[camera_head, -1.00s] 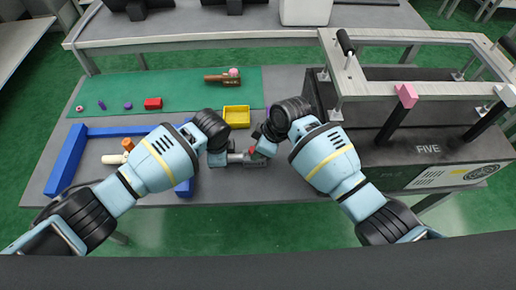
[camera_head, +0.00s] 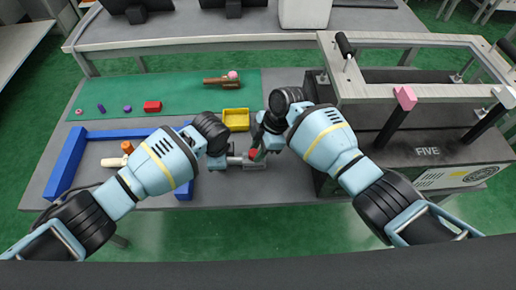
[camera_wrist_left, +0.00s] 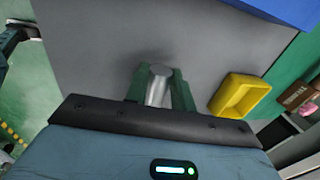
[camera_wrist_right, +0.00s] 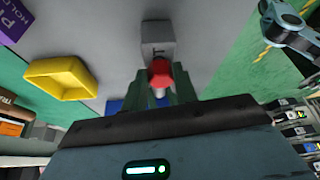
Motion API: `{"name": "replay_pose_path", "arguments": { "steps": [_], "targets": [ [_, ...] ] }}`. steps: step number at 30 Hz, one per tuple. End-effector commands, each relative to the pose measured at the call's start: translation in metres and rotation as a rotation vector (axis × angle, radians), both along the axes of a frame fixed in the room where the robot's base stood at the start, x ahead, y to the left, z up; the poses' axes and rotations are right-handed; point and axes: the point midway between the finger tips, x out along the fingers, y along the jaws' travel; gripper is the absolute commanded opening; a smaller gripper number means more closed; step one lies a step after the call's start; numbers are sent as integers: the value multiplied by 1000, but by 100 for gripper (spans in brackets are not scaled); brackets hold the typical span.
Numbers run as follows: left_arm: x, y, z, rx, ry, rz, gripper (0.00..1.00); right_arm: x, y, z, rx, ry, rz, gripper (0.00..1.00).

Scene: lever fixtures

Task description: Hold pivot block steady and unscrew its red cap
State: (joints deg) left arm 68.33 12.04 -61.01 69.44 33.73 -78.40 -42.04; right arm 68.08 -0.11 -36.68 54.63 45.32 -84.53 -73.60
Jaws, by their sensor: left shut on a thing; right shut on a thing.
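The grey pivot block (camera_head: 262,167) lies on the grey table between my grippers. The right wrist view shows its lettered grey body (camera_wrist_right: 158,38) with the red cap (camera_wrist_right: 160,72) on its near side. My right gripper (camera_wrist_right: 162,84) is shut on the red cap, which also shows in the head view (camera_head: 252,154). My left gripper (camera_wrist_left: 160,84) is shut on a silver cylinder (camera_wrist_left: 157,87) beside the block. Whether the cylinder is one piece with the block cannot be told. The right fingers partly hide the cap in the head view.
A yellow tray (camera_head: 236,119) lies just behind the grippers. A blue frame (camera_head: 68,163) is at the left. Small parts, including a red block (camera_head: 152,106), lie on the green mat (camera_head: 185,95).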

Motion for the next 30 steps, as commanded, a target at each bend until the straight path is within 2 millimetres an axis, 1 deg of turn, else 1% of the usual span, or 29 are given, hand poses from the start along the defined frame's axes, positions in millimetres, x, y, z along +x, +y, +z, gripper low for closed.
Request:
{"name": "replay_pose_path", "arguments": {
  "steps": [21, 30],
  "targets": [
    [0, 0, 0, 1, 0, 0, 0, 0, 0, 18, 0, -1, -2, 1],
    [0, 0, 0, 1, 0, 0, 0, 0, 0, 20, 0, -1, -2, 1]
  ]
}}
